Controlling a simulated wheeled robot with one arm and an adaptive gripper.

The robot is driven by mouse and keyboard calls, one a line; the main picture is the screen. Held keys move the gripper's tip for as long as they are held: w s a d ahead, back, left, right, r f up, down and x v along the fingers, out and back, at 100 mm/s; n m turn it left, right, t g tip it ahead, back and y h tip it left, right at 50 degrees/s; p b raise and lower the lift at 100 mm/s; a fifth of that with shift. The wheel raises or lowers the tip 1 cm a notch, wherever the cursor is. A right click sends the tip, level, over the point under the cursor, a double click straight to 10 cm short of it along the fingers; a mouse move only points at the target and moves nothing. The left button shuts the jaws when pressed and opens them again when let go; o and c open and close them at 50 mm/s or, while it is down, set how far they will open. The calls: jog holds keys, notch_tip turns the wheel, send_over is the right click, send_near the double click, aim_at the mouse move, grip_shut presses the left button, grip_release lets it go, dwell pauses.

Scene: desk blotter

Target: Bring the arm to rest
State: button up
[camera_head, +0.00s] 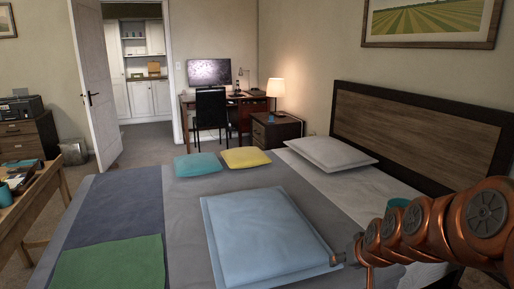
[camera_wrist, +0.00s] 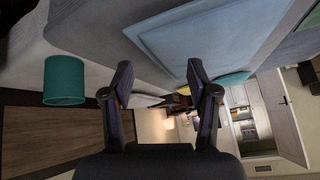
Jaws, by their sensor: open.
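My copper-coloured arm (camera_head: 440,228) reaches in from the right edge of the head view, over the near right side of the bed. In the wrist view my gripper (camera_wrist: 158,92) is open, with its two dark fingers apart and nothing between them. A light blue padded rectangle (camera_head: 262,235) lies flat on the bed; it also shows at the top of the wrist view (camera_wrist: 200,35). A teal cylinder (camera_wrist: 64,80) stands apart from the fingers, to their left in the wrist view. In the head view my arm partly hides it (camera_head: 398,203).
The bed (camera_head: 185,222) also holds teal (camera_head: 198,165) and yellow (camera_head: 246,157) cushions, a white pillow (camera_head: 330,152) and a green cloth (camera_head: 110,265). The headboard (camera_head: 415,133) rises behind my arm. A wooden table (camera_head: 30,205) stands at left. Floor is free near the door.

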jog(key=s+a+r+g+p, duration=0.1)
jog(key=s+r+g+p, duration=0.2)
jog(key=s, duration=0.8)
jog(key=s+a+r+g+p, duration=0.2)
jog(key=s+r+p, duration=0.4)
jog(key=s, duration=0.5)
jog(key=s+a+r+g+h+p, duration=0.1)
jog(key=s+r+p, duration=0.4)
jog(key=s, duration=0.7)
notch_tip(320, 180, up, 3)
jog(key=a+g, duration=0.1)
jog(key=g, duration=0.1)
jog(key=shift+a+f+n+g, duration=0.2)
jog(key=shift+n+g, duration=0.1)
jog(key=shift+n, duration=0.1)
